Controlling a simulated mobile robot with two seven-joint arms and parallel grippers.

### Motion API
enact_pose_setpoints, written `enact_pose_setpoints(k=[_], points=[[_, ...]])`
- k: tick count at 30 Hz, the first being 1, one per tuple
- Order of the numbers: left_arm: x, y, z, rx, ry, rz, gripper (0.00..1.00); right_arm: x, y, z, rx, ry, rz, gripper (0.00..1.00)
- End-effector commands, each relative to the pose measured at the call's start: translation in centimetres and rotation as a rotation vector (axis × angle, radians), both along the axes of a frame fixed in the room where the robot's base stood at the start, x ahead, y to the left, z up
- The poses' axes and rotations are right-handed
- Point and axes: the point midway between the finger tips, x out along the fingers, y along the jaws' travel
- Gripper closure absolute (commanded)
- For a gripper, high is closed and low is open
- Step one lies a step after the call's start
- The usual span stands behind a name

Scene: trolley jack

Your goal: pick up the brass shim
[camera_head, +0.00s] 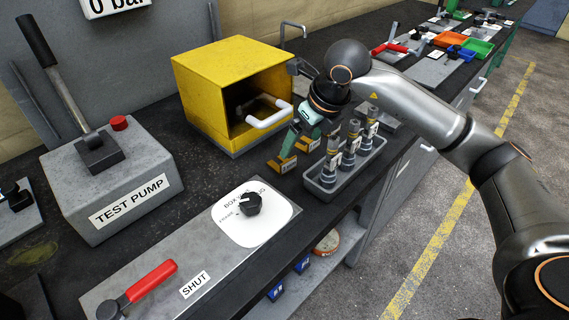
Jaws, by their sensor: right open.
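My right gripper (294,148) points down at the bench in front of the yellow box, left of the grey tray. Its green fingers are spread apart. Two small brass-orange pieces with pale labels, a nearer one (283,165) and a farther one (307,145), show at the fingers' lower ends. I cannot tell whether they are fingertips or separate parts on the bench, so I cannot surely pick out the brass shim. No held object can be made out. My left gripper is out of view.
A grey tray (322,188) holds several upright cylinders close to the gripper. The control panel (222,258) with black knob and red lever lies nearer; the test pump (115,180) stands left. The bench edge drops off right.

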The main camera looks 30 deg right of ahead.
Motion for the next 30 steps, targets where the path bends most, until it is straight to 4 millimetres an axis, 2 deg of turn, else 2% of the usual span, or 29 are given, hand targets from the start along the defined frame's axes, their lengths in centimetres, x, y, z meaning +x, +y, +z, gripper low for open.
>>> enact_pose_setpoints(k=[3,10,18,27,30], points=[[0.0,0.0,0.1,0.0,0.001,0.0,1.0,0.6,0.2,-1.6,0.001,0.002,0.001,0.03],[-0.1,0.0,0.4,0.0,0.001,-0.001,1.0,1.3,0.6,-3.3,0.003,0.004,0.002,0.03],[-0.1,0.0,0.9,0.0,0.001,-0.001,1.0,2.7,1.3,-6.7,0.002,0.003,0.002,0.03],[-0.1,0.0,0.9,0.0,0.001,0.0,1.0,3.0,1.4,-7.2,0.001,-0.001,0.003,0.03],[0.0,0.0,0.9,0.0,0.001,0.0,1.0,3.0,1.4,-7.2,0.001,-0.001,0.003,0.13]])
